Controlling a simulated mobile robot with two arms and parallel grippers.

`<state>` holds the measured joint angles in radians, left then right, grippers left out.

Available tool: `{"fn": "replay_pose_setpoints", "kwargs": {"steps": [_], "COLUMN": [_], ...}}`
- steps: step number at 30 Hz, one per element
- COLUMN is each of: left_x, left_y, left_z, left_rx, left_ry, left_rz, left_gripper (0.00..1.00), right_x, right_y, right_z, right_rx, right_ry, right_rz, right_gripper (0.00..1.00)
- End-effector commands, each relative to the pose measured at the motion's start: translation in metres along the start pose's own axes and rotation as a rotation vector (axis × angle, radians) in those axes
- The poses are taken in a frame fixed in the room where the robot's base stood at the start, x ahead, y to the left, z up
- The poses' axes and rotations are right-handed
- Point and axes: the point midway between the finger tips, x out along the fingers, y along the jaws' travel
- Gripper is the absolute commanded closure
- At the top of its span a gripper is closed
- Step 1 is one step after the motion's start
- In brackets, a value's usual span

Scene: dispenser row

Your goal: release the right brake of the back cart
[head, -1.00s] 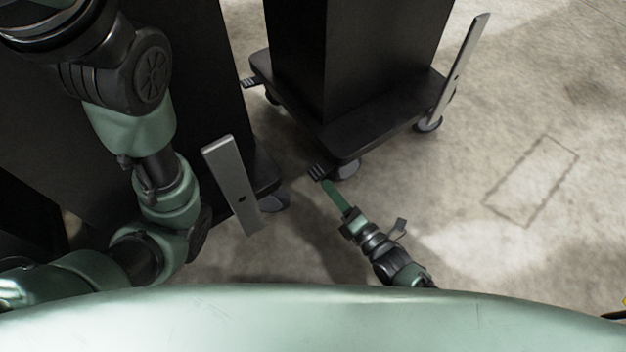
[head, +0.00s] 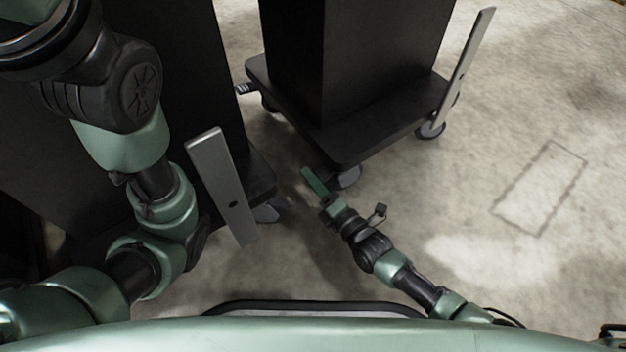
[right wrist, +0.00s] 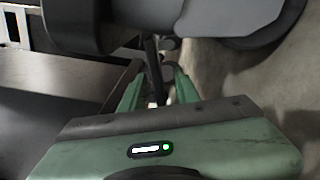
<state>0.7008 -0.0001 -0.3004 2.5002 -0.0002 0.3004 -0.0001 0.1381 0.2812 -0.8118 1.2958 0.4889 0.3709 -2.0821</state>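The cart standing farther off has a black column on a black deck (head: 385,135) with caster wheels. A small ridged pedal (head: 245,88) shows at its left corner. My right gripper (head: 313,182) is at its near corner, beside a caster (head: 348,175); no pedal can be made out there now. In the right wrist view, my right gripper's green fingers (right wrist: 157,92) are apart, with a dark upright part visible between them. I cannot tell whether they touch it. A grey caster wheel (right wrist: 250,15) shows above right. My left gripper is outside the views.
Another black cart (head: 185,85) stands close on the left, with a grey upright plate (head: 217,185). My left arm crosses in front of it. The far cart has a similar plate (head: 464,70) on its right. The concrete floor (head: 500,140) on the right is clear.

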Motion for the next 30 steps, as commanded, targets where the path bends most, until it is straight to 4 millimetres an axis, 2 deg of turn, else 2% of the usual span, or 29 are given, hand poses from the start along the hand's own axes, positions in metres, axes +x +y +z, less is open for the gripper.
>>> {"fn": "replay_pose_setpoints", "kwargs": {"steps": [1, 2, 3, 5, 30], "left_x": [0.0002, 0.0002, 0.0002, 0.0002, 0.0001], "left_y": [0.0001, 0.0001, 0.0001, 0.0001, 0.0], "left_z": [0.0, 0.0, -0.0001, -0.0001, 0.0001], "left_rx": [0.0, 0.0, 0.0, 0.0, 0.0], "left_ry": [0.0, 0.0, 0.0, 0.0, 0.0], "left_rz": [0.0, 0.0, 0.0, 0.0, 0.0], "left_gripper": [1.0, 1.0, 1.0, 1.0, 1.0], "right_x": [-0.0001, -0.0001, -0.0001, -0.0002, -0.0007], "right_y": [0.0003, 0.0003, 0.0003, 0.0002, -0.0006], "right_z": [0.0, 0.0, 0.0, 0.0, -0.0001], "right_rx": [0.0, 0.0, 0.0, 0.0, 0.001], "right_ry": [0.0, 0.0, 0.0, 0.0, 0.0], "right_rz": [0.0, 0.0, 0.0, 0.0, -0.001], "right_gripper": [0.69, 0.75, 0.86, 1.0, 1.0]}}
